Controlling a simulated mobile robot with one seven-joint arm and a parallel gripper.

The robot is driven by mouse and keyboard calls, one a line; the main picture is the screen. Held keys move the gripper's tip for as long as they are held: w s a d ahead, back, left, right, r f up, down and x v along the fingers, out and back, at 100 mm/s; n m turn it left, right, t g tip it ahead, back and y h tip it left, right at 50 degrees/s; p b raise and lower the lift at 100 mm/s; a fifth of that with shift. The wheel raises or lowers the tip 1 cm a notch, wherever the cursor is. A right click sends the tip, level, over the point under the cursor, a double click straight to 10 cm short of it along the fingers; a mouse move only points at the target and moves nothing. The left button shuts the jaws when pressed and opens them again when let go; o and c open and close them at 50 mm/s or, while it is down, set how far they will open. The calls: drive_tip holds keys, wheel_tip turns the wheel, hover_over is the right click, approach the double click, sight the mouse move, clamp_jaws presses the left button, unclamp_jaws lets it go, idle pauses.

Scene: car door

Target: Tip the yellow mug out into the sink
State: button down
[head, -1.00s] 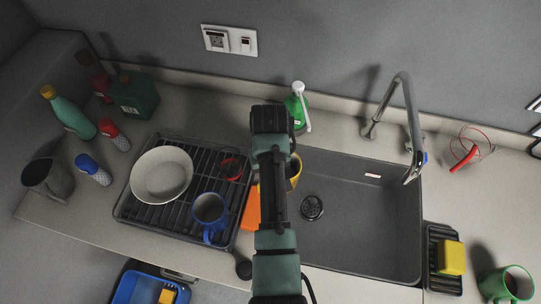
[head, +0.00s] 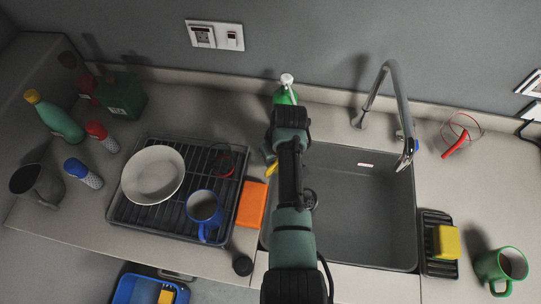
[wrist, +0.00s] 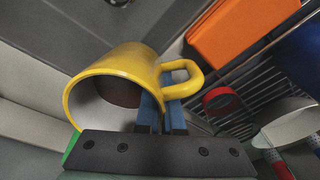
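The yellow mug (wrist: 120,68) fills the middle of the wrist view, its opening towards the camera and its handle to the right. Brown contents show inside it. My gripper (wrist: 162,115) has its two blue fingers close together at the mug's handle side and appears shut on the mug there; the exact contact is partly hidden. In the head view, my arm hides most of the mug, and only a bit of yellow (head: 271,168) shows left of my wrist, at the sink's left edge. The grey sink (head: 370,215) is empty, and my arm covers part of its left side.
A dish rack (head: 165,222) with a white bowl (head: 153,175) and a blue mug (head: 204,207) stands left. An orange block (head: 251,204) lies between rack and sink. The tap (head: 385,75) arches over the sink's back right. A green bottle (head: 286,92) stands behind my gripper.

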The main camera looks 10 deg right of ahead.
drive_tip(key=shift+s+d+r+t+y+p, duration=0.35)
drive_tip(key=shift+r+t+y+p, duration=0.2)
drive_tip(key=shift+r+t+y, duration=0.15)
drive_tip(key=shift+s+d+f+t+y+b, duration=0.55)
drive_tip(key=shift+s+d+t+y+b, duration=0.35)
drive_tip(key=shift+t+b, duration=0.1)
drive_tip(key=shift+w+a+f+t+y+b, duration=0.15)
drive_tip(key=shift+f+t+y+b, duration=0.15)
drive_tip(key=shift+t+y+b, duration=0.9)
drive_tip(key=shift+h+b, duration=0.3)
drive_tip(key=shift+b, duration=0.25)
drive_tip(key=shift+r+b, duration=0.25)
drive_tip(key=shift+b, duration=0.1)
drive_tip(key=shift+r, duration=0.2)
